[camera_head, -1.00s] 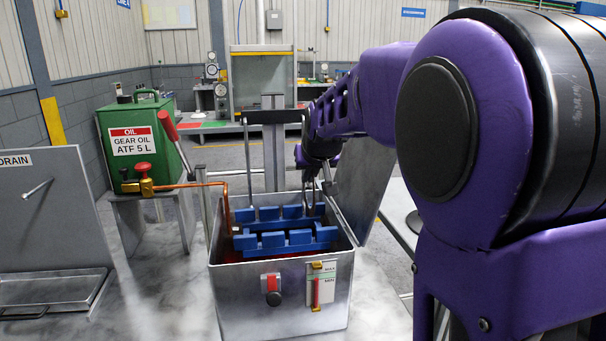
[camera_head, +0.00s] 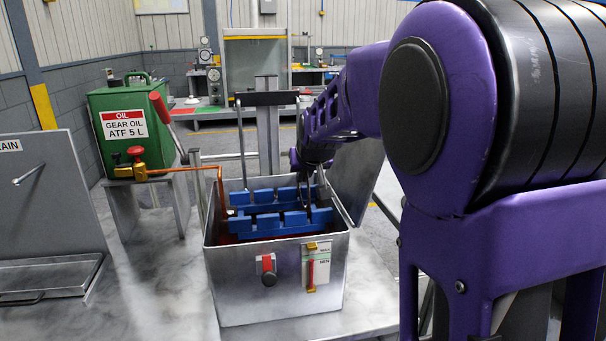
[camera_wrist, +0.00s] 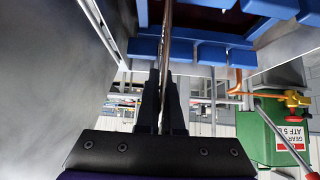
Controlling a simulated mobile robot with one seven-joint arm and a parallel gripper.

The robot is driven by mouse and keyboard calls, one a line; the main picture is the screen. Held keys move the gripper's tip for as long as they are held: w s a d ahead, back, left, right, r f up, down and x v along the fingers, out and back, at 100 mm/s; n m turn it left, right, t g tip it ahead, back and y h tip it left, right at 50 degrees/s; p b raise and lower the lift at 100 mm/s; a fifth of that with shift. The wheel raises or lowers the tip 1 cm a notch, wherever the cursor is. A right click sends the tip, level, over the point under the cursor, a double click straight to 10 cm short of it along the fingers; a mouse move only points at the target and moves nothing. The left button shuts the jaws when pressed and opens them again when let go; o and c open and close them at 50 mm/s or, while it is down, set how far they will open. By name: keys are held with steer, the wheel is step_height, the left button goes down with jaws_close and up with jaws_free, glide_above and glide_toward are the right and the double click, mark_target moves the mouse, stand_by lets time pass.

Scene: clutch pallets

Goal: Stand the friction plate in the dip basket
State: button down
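The dip basket (camera_head: 268,228) is a blue slotted rack inside an open metal tank (camera_head: 270,265). The friction plate shows nearly edge-on in the wrist view (camera_wrist: 167,45), as a thin brownish strip between the fingers. My gripper (camera_wrist: 161,95) is shut on it. In the head view my gripper (camera_head: 305,182) is over the right end of the basket, with the plate upright and its lower part among the blue slots. The plate is small and dark there, so I cannot tell whether it touches the basket. The blue rack also shows close to the plate in the wrist view (camera_wrist: 200,52).
A green oil can (camera_head: 122,128) with a copper pipe (camera_head: 178,170) stands at the tank's left. A raised metal lid (camera_head: 352,180) stands at its right. A drain panel (camera_head: 45,195) and tray are at far left. The bench front left of the tank is clear.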

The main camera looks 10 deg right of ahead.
steer(key=c, duration=1)
jaws_free()
step_height(320, 180, up, 8)
steer(key=p, duration=0.5)
steer(key=shift+p, duration=0.4)
